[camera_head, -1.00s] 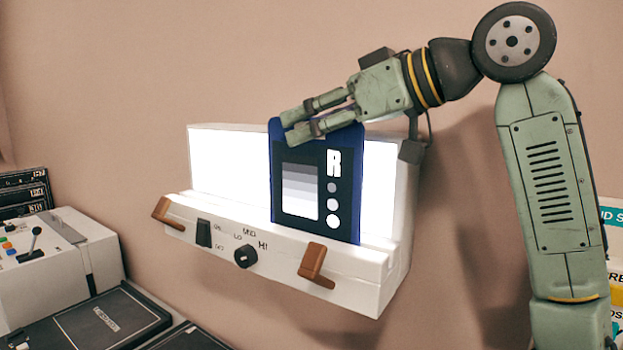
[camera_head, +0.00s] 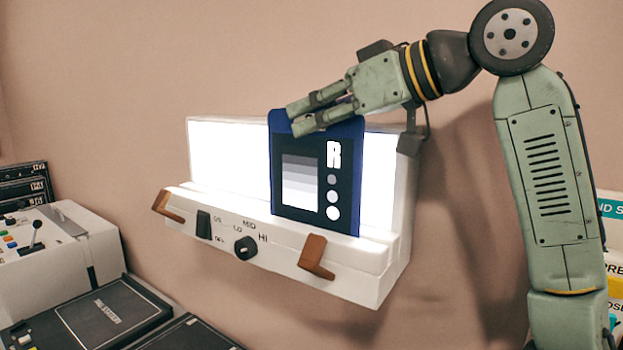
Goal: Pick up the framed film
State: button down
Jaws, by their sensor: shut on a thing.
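The framed film (camera_head: 345,222) is a dark blue frame with a grey step patch, a white letter R and several pale dots. It stands upright in front of the lit white panel of the wall light box (camera_head: 350,278). Its lower edge is at the light box's ledge; I cannot tell whether it touches. My gripper (camera_head: 296,120) comes in from the upper right and is shut on the top edge of the framed film. The fingers cover part of that top edge.
The light box front has a black knob (camera_head: 245,248), a black switch (camera_head: 203,225) and brown brackets (camera_head: 317,258). A white console (camera_head: 50,262) with a lever and black trays stand at the lower left. Boxes with coloured labels (camera_head: 612,240) are at the right edge.

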dwell(0.5)
jog(key=shift+r, duration=5.05)
jog(key=shift+s+f, duration=0.1)
